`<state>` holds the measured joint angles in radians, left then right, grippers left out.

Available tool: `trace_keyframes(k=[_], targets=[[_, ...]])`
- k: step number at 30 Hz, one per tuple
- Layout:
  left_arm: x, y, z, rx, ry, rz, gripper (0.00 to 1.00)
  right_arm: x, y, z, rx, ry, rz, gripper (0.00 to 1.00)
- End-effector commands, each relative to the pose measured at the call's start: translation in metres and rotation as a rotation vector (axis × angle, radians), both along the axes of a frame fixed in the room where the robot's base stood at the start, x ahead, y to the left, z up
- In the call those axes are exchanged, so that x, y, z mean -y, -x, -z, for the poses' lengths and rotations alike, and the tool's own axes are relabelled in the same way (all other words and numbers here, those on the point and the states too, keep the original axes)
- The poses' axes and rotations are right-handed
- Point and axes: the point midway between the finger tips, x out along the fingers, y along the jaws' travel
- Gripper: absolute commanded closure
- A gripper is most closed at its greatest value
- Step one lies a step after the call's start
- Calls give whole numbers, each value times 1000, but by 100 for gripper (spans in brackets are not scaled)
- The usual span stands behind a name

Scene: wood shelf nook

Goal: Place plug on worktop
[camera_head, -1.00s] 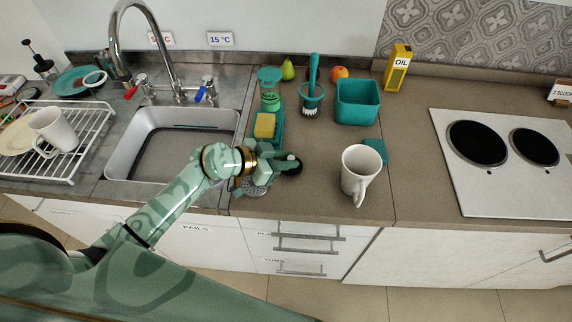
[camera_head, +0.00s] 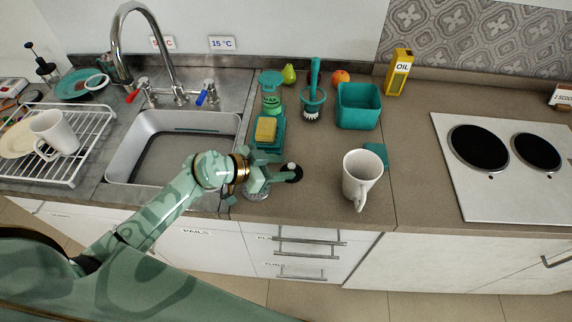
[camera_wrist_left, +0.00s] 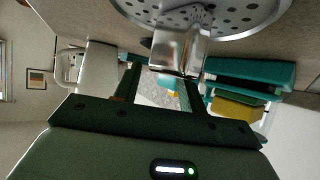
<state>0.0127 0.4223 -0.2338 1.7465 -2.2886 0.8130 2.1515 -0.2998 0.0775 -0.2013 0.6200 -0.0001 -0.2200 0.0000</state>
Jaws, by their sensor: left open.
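My right gripper is out of view.
A white mug (camera_head: 360,178) stands to the right, before a teal cloth (camera_head: 377,152). A yellow sponge (camera_head: 265,130), soap bottle (camera_head: 271,95), brush holder (camera_head: 312,105) and teal bin (camera_head: 358,106) stand behind. The sink (camera_head: 165,150) is left. Worktop right of the mug is clear.

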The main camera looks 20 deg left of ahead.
Motion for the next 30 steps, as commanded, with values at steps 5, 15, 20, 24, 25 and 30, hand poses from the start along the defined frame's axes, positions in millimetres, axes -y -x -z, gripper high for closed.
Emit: trace_keyframes(k=[5, 15, 20, 24, 25, 30], targets=[[-26, 29, -25, -1, 0, 0, 59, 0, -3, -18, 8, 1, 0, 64], [-57, 62, -48, -2, 0, 0, 59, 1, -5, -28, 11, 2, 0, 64], [-59, 64, -49, 1, 0, 1, 59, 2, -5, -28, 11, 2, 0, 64], [-59, 64, -49, 0, 1, 1, 59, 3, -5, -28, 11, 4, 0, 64], [-59, 64, -49, 0, 1, 1, 59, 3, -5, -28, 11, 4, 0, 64], [-57, 63, -51, 20, 5, 2, 59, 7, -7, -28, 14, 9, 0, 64]])
